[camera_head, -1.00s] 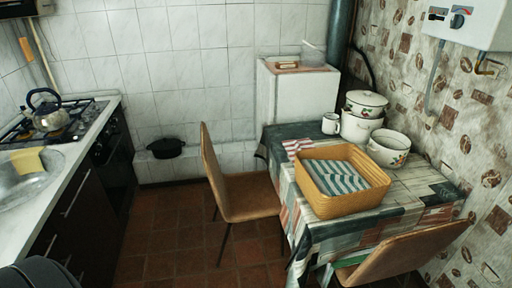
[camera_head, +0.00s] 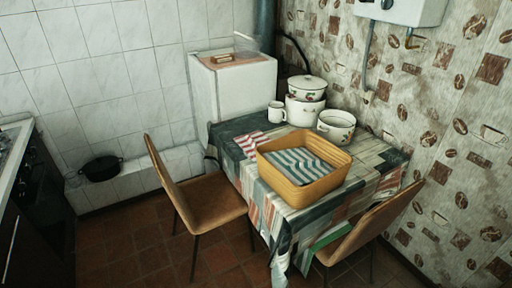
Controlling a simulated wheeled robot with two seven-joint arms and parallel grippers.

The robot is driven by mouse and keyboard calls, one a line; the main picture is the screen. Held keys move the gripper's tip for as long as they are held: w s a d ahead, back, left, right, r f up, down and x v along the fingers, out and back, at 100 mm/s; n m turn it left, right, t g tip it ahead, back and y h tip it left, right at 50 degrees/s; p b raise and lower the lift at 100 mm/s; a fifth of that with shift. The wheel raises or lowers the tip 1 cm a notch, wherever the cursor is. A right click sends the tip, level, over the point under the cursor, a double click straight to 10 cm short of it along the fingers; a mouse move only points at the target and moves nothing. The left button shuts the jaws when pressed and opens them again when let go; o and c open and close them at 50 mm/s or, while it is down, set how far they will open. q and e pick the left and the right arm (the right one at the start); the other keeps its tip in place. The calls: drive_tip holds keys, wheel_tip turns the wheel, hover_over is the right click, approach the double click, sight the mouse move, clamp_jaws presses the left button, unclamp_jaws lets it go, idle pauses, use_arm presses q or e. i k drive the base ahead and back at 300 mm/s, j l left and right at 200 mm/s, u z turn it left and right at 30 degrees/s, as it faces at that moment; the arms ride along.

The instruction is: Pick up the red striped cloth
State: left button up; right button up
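The red striped cloth (camera_head: 251,143) is red and white and lies on the table (camera_head: 226,128) near its back left part. It is just behind and left of the wooden basket (camera_head: 305,193), which may hide part of it. A second cloth with green and white stripes (camera_head: 301,164) lies inside the basket. Neither of my grippers shows in the view.
A white mug (camera_head: 277,111), a lidded enamel pot (camera_head: 305,110) and an open enamel pot (camera_head: 336,126) stand behind the basket. One chair (camera_head: 205,200) stands at the table's left side, another (camera_head: 372,222) at its front right. Tiled floor (camera_head: 120,240) is open at left.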

sight(249, 142)
drive_tip(key=i+j+z, duration=0.15)
drive_tip(key=z, duration=0.25)
drive_tip(key=i+j+z, duration=0.15)
drive_tip(key=z, duration=0.25)
drive_tip(key=j+z, duration=0.45)
drive_tip(key=i+j+z, duration=0.1)
drive_tip(key=j+z, duration=0.15)
drive_tip(key=z, duration=0.15)
